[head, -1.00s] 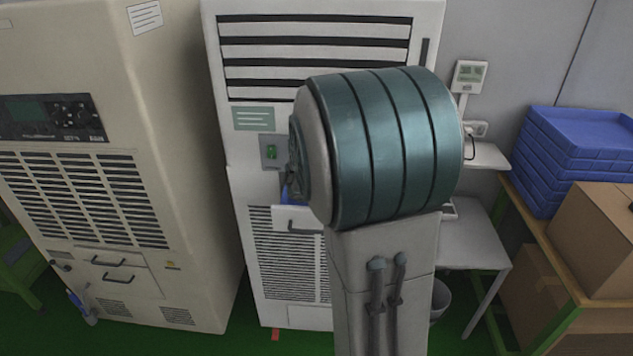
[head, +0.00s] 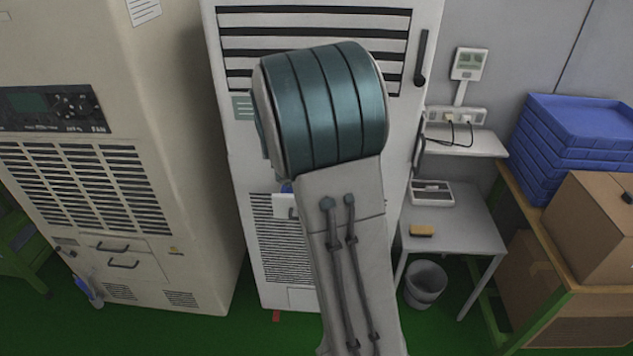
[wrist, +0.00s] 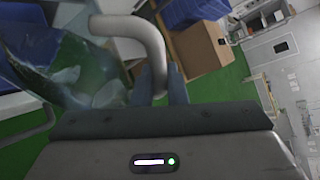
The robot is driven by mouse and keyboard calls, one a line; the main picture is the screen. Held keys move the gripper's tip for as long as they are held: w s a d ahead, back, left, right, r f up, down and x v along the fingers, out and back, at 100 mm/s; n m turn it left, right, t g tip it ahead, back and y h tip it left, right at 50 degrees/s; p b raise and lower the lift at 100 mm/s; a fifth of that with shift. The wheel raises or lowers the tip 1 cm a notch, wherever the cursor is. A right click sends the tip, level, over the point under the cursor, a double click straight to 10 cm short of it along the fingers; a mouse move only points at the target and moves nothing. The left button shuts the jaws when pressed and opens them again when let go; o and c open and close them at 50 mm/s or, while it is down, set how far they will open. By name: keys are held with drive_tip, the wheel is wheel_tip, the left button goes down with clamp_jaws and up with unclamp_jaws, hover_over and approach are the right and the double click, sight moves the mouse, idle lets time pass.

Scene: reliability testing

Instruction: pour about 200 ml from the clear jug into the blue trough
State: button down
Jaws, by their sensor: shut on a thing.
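In the wrist view my gripper (wrist: 161,76) is shut on the pale handle (wrist: 130,28) of the clear jug (wrist: 88,78). The jug hangs to the left of the fingers, and its see-through body looks tilted there; I cannot make out the liquid level. In the head view my arm hides the gripper and the jug. A small blue patch (head: 286,187) shows beside my arm at the middle cabinet; it may be part of the blue trough, mostly hidden. A blue surface also shows at the left edge of the wrist view (wrist: 18,106).
The tall white cabinet (head: 232,160) stands behind my arm, with a beige cabinet (head: 190,130) to its left. At right are a small grey table (head: 465,232) with a yellow block (head: 421,230), a grey bin (head: 426,282), stacked blue trays (head: 580,120) and cardboard boxes (head: 600,225).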

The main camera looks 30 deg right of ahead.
drive_tip(key=shift+w+f+g, duration=0.2)
drive_tip(key=shift+w+g, duration=0.05)
drive_tip(key=shift+g, duration=0.05)
drive_tip(key=shift+w+a+r+n+g+h, duration=0.2)
drive_tip(key=shift+w+n+g+h, duration=0.1)
drive_tip(key=shift+w+n, duration=0.3)
drive_tip(key=shift+w+a+r+n+g+h, duration=0.1)
drive_tip(key=shift+w+a+n+g+h, duration=0.15)
drive_tip(key=shift+w+n, duration=0.3)
idle(4.0)
drive_tip(key=shift+d, duration=0.1)
drive_tip(key=s, duration=0.1)
drive_tip(key=s+m+t, duration=0.1)
drive_tip(key=m+y, duration=0.1)
drive_tip(key=shift+s+d+f+t, duration=0.25)
drive_tip(key=shift+s+d, duration=0.1)
drive_tip(key=shift+s, duration=0.05)
drive_tip(key=shift+r+m, duration=0.35)
drive_tip(key=shift+s+d+r+t, duration=0.1)
drive_tip(key=shift+s+r+t, duration=0.05)
drive_tip(key=shift+s+t, duration=0.15)
drive_tip(key=shift+w, duration=0.1)
idle(1.0)
